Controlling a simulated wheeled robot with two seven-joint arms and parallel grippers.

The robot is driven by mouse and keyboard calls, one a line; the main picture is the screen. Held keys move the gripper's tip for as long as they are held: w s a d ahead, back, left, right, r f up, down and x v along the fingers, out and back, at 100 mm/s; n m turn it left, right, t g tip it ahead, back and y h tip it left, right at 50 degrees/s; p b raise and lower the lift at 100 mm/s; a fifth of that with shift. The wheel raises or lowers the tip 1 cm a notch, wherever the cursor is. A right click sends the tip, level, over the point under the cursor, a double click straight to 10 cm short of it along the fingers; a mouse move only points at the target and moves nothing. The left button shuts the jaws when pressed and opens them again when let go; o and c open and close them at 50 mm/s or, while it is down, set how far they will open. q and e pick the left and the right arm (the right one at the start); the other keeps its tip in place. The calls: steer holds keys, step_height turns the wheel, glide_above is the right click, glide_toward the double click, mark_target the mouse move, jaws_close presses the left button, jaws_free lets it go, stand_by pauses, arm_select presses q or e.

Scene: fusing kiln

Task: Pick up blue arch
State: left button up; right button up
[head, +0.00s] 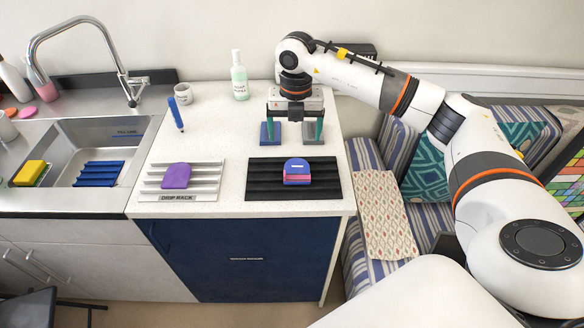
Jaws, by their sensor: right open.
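The blue arch (296,163) is a small round-topped piece with a short white mark. It rests on the black ribbed rack (262,190) at the right of the counter, with a pink layer (297,177) showing along its front. My right gripper (295,138) hangs pointing down behind the blue arch in the picture, fingers spread wide and empty between them. A blue block (267,136) and a grey block (309,136) show at its two fingertips. I cannot tell whether the fingers touch them. My left gripper is out of view.
A purple arch-shaped piece (176,177) lies on the white drip rack (206,181). The sink (76,140) is at left, a cushioned bench (366,160) at right.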

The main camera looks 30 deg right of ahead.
steer(key=p, duration=0.2)
glide_above(297, 171)
step_height(297, 171, down, 6)
steer(key=shift+w+a+f, duration=0.1)
steer(key=shift+f, duration=0.1)
step_height(297, 171, down, 4)
steer(key=shift+p, duration=1.25)
steer(key=shift+f, duration=0.65)
steer(key=c, duration=1.1)
